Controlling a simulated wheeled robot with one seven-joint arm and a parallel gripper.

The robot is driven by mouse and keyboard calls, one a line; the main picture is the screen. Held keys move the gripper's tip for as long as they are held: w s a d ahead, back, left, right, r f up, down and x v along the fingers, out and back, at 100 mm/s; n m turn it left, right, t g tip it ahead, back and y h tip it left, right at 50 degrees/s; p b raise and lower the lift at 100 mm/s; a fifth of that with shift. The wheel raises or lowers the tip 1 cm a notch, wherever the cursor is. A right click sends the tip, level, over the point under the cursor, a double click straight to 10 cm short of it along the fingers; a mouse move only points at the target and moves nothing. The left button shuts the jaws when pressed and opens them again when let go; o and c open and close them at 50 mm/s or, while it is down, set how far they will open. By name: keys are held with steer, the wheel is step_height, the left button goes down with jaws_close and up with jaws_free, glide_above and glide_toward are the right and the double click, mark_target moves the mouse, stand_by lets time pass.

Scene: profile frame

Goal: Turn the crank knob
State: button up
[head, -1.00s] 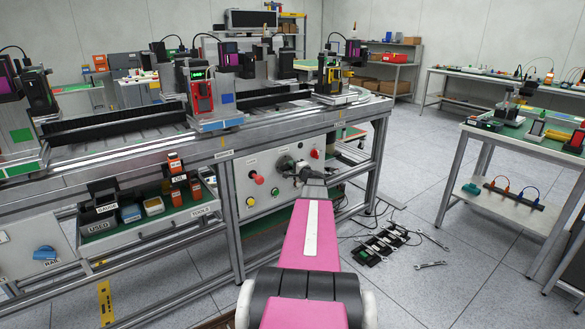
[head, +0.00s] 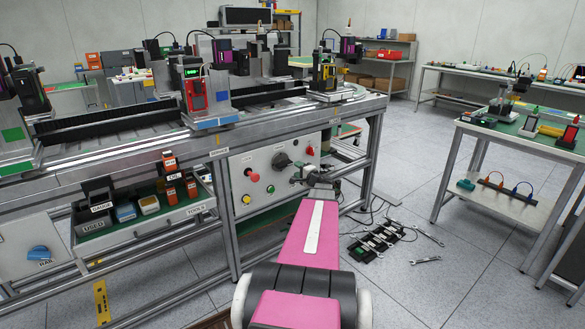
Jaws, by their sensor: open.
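A grey control panel (head: 262,164) is set in the bench frame. On it a dark round knob with a handle-like part (head: 283,160) is in plain sight; it looks like the crank knob, though its label is too small to read. My gripper (head: 299,179) is at the far end of my pink arm, just below and right of this knob in the picture, in front of the panel. It is open, with nothing seen between its small dark fingers. I cannot tell its exact distance from the panel.
A red mushroom button (head: 254,177), a yellow button (head: 247,199) and a red switch (head: 310,151) share the panel. A tool tray (head: 145,225) juts out at left. Cables, a black rack (head: 375,241) and wrenches (head: 425,260) lie on the floor at right.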

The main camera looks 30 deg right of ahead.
steer(key=shift+s+d, duration=0.1)
steer(key=shift+s, duration=1.15)
steer(key=shift+s, duration=0.1)
